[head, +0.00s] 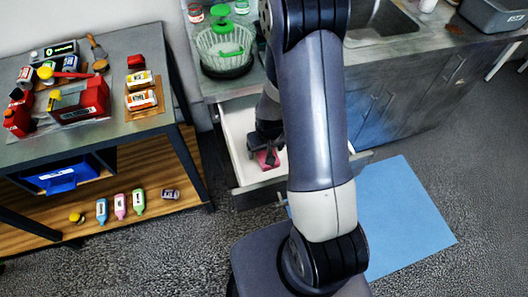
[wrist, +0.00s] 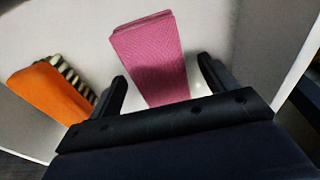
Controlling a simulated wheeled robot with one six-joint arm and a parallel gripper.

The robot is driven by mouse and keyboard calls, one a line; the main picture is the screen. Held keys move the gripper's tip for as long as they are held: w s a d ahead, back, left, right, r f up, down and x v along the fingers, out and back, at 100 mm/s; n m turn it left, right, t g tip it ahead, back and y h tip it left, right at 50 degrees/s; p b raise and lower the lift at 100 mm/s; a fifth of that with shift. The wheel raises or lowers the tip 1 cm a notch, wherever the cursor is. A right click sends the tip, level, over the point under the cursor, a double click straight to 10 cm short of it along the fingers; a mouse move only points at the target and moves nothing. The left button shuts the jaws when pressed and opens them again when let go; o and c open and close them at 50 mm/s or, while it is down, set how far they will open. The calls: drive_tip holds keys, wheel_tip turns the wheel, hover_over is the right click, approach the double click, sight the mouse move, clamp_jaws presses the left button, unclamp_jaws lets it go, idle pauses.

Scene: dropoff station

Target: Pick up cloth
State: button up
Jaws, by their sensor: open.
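A folded pink cloth (wrist: 153,55) lies in the open white drawer and shows in the middle of the wrist view. In the head view the pink cloth (head: 267,159) is partly hidden by my gripper (head: 265,150). In the wrist view my gripper (wrist: 162,88) is open, with one finger on each side of the near end of the pink cloth. An orange cloth (wrist: 50,93) lies left of my gripper, with a black-and-cream striped item (wrist: 68,72) beside it. I cannot tell whether my fingers touch the pink cloth.
The drawer (head: 233,140) is pulled out under the counter; its walls stand close around my gripper. A workbench (head: 165,60) with bottles and red cans stands at the left. A blue mat (head: 400,215) lies on the floor.

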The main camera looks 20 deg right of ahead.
sight(266, 152)
drive_tip(key=shift+s+a+f, duration=0.1)
drive_tip(key=shift+s+a, duration=0.15)
drive_tip(key=shift+s, duration=0.1)
drive_tip(key=shift+s+a, duration=0.1)
drive_tip(key=shift+a, duration=0.05)
drive_tip(key=shift+c, duration=0.4)
drive_tip(key=shift+w+d, duration=0.45)
drive_tip(key=shift+w, duration=0.1)
drive_tip(key=c, duration=0.6)
drive_tip(key=shift+w+d, duration=0.15)
drive_tip(key=shift+w, duration=0.05)
drive_tip(key=c, duration=0.4)
drive_tip(key=shift+s, duration=0.1)
drive_tip(key=shift+s, duration=0.1)
drive_tip(key=shift+s+a+r, duration=0.15)
drive_tip(key=shift+a+r, duration=0.1)
drive_tip(key=shift+r, duration=0.3)
wheel_tip(266, 152, up, 9)
